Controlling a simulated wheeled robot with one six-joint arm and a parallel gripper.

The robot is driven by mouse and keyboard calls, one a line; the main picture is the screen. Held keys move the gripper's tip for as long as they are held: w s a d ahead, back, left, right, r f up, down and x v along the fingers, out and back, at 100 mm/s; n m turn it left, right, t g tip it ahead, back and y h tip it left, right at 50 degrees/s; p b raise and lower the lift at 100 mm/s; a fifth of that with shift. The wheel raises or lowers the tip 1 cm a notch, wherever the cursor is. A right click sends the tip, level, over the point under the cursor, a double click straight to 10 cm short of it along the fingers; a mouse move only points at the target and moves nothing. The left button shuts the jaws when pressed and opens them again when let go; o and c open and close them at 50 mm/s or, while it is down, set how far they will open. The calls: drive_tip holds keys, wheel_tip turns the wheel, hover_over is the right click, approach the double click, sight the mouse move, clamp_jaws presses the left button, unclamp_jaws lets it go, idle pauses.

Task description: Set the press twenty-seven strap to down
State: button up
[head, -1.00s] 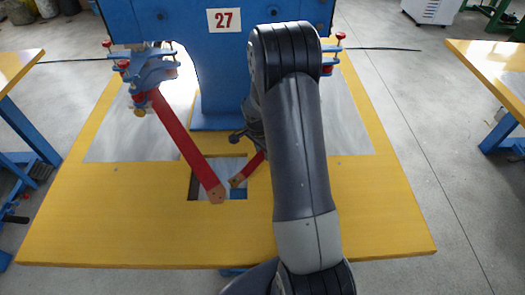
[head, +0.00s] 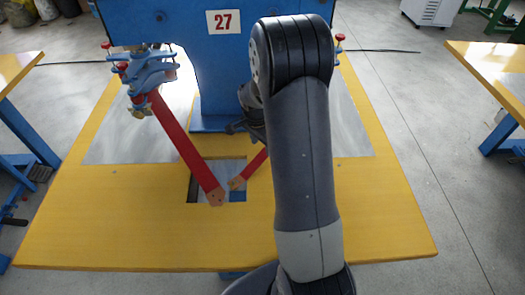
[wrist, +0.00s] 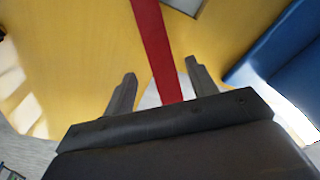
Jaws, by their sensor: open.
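The blue press (head: 210,75) carries a white plate with a red 27 (head: 223,21). A long red strap (head: 185,145) slants from the blue clamp at the upper left down to the cutout in the yellow table. A second red strap (head: 252,169) rises to the right from the cutout and passes behind my arm, so its upper part is hidden. In the wrist view my gripper (wrist: 161,85) is open, with one finger on each side of a red strap (wrist: 158,45). I see no grip on it.
The yellow table (head: 100,222) has grey metal sheets (head: 140,130) on both sides of the press. A blue part (wrist: 285,65) stands close on the right in the wrist view. Other yellow tables (head: 490,70) stand apart at both sides, with bare floor between.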

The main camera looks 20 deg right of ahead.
sight(262, 156)
drive_tip(key=r, duration=0.5)
drive_tip(key=shift+s+a+r, duration=0.1)
drive_tip(key=shift+a+r, duration=0.15)
drive_tip(key=shift+a, duration=0.05)
drive_tip(key=f, duration=0.6)
drive_tip(key=d+f, duration=0.1)
drive_tip(key=f, duration=0.3)
drive_tip(key=shift+w+d+f+p, duration=0.1)
drive_tip(key=shift+w+p, duration=0.1)
drive_tip(key=shift+p, duration=0.45)
drive_tip(key=shift+r+y+p, duration=0.4)
drive_tip(key=shift+r+p, duration=0.15)
drive_tip(key=shift+p, duration=0.1)
drive_tip(key=shift+s+a+f, duration=0.1)
drive_tip(key=shift+a, duration=0.1)
